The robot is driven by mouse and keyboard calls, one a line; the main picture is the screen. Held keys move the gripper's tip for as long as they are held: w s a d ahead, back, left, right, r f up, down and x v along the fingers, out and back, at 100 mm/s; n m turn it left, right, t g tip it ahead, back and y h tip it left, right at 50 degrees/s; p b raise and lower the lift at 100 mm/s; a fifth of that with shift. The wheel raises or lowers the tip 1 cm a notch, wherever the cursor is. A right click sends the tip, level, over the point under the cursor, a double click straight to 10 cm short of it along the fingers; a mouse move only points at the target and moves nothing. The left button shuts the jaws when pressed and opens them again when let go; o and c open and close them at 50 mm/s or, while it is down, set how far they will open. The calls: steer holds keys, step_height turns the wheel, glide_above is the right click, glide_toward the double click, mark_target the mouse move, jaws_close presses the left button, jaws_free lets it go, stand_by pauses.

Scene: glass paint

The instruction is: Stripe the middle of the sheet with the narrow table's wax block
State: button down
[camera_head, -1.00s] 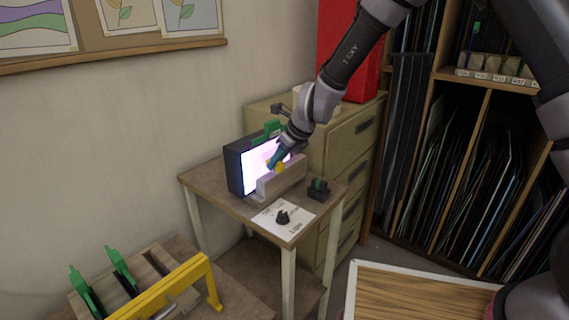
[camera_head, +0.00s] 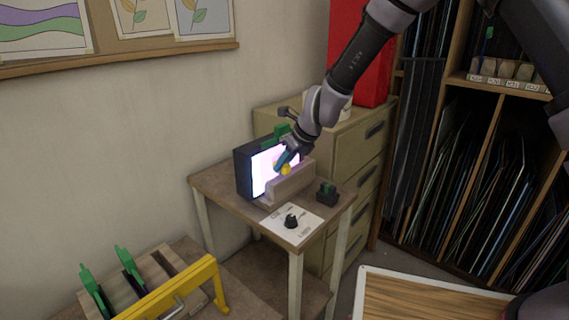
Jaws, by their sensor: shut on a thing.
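A lit white-pink sheet (camera_head: 260,176) stands upright in a dark-framed light box on the narrow table (camera_head: 224,191). A pale ledge block (camera_head: 288,182) stands in front of it and hides its lower right part. My gripper (camera_head: 283,162) reaches down from the upper right to the right part of the lit face. It is shut on a small yellow piece, apparently the wax block (camera_head: 285,170), at its tip. Whether the wax touches the sheet cannot be told. A stripe on the sheet cannot be made out.
A white card with a black knob (camera_head: 291,221) and a small black-and-green holder (camera_head: 326,195) sit at the table's front. A green clamp (camera_head: 276,137) is above the light box. Drawers (camera_head: 356,141) stand behind. A yellow-handled rack (camera_head: 165,292) is at lower left.

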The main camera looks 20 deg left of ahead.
mark_target(289, 170)
steer(key=shift+w+a, duration=0.3)
steer(key=shift+a, duration=0.45)
steer(key=shift+w, duration=0.1)
steer(key=shift+w+d, duration=0.4)
steer(key=shift+w, duration=0.45)
steer(key=shift+w+d, duration=0.4)
steer(key=shift+w, duration=0.4)
steer(key=shift+w+d, duration=0.3)
steer(key=shift+w, duration=0.65)
steer(key=shift+w+d, duration=0.25)
steer(key=shift+w, duration=0.65)
steer(key=shift+s+a, duration=0.45)
steer(key=shift+s, duration=0.75)
steer(key=shift+s+a, duration=0.4)
steer(key=shift+s, duration=0.85)
steer(key=shift+s+a, duration=0.45)
steer(key=shift+s, duration=0.75)
steer(key=shift+s+d, duration=0.25)
steer(key=shift+d, duration=0.45)
steer(key=shift+s+d, duration=0.25)
steer(key=shift+d, duration=0.5)
steer(key=shift+s+d, duration=0.25)
steer(key=shift+d, duration=0.45)
steer(key=shift+s+d, duration=0.35)
steer(key=shift+d, duration=0.3)
